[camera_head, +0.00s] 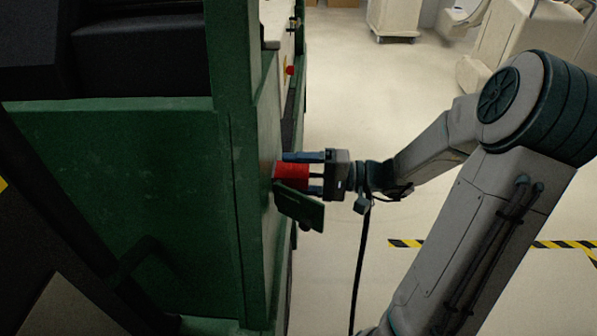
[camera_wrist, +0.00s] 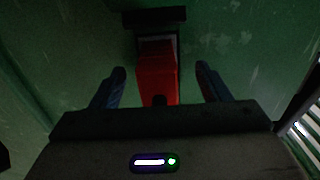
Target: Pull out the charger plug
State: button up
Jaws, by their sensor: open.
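The red charger plug (camera_head: 291,174) sits at a socket on the side of the green cart (camera_head: 262,190), with a dark green flap (camera_head: 299,205) hanging open below it. In the wrist view the red plug (camera_wrist: 157,77) stands in a dark socket frame (camera_wrist: 154,18) on the green panel. My gripper (camera_head: 303,172) reaches in from the right with a finger on each side of the plug. In the wrist view my gripper (camera_wrist: 161,84) is open, with a gap between each finger and the plug.
A dark cable (camera_head: 361,260) hangs below my wrist. A red button (camera_head: 290,70) is on the cart farther back. Open pale floor (camera_head: 345,90) lies to the right, with yellow-black tape (camera_head: 405,243) and a white cabinet (camera_head: 393,18) behind.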

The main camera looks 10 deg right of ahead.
aim_at(322, 176)
jog(key=shift+a+r, duration=0.1)
jog(key=shift+a, duration=0.25)
dwell(0.3)
grip_shut()
jog(key=shift+s, duration=0.1)
jog(key=shift+s+d, duration=0.1)
jog(key=shift+d+f+p, duration=0.2)
jog(key=shift+d+p, duration=0.15)
jog(key=shift+d, duration=0.2)
jog(key=shift+p+v, duration=0.4)
jog(key=shift+v, duration=1.85)
jog(key=shift+r, duration=0.1)
